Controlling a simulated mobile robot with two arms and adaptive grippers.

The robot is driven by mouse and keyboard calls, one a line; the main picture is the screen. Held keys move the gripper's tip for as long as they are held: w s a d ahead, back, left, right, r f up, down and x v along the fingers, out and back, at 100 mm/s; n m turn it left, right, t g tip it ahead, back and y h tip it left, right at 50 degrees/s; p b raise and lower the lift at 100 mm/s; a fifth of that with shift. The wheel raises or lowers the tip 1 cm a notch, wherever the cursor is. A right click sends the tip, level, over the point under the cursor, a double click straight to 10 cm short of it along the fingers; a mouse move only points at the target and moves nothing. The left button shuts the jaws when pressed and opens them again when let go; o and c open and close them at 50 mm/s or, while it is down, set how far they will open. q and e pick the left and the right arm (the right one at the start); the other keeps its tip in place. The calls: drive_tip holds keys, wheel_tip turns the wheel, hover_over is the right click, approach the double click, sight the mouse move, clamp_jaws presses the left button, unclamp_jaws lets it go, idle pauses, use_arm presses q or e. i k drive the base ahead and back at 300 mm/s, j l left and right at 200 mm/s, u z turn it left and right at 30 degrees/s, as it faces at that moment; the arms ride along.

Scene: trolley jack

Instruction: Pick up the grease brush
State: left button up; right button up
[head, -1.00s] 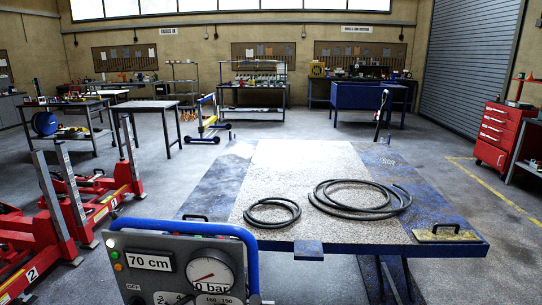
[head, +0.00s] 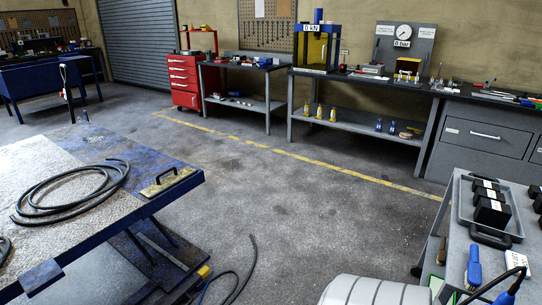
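I cannot pick out the grease brush for certain. A blue-handled tool (head: 473,268) that could be a brush lies on the grey trolley top at the lower right. Another blue-handled item (head: 510,286) with a dark cable or strap lies to its right, partly cut off by the frame edge. Neither of my grippers shows in the head view.
The grey trolley (head: 460,212) holds a tray (head: 465,200) of black blocks. A blue-edged lift table (head: 150,208) with coiled black hose (head: 70,190) stands at left. Workbenches (head: 360,122) and a red tool cabinet (head: 184,82) line the back.

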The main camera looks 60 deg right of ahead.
sight(473, 278)
drive_tip(key=z, duration=3.45)
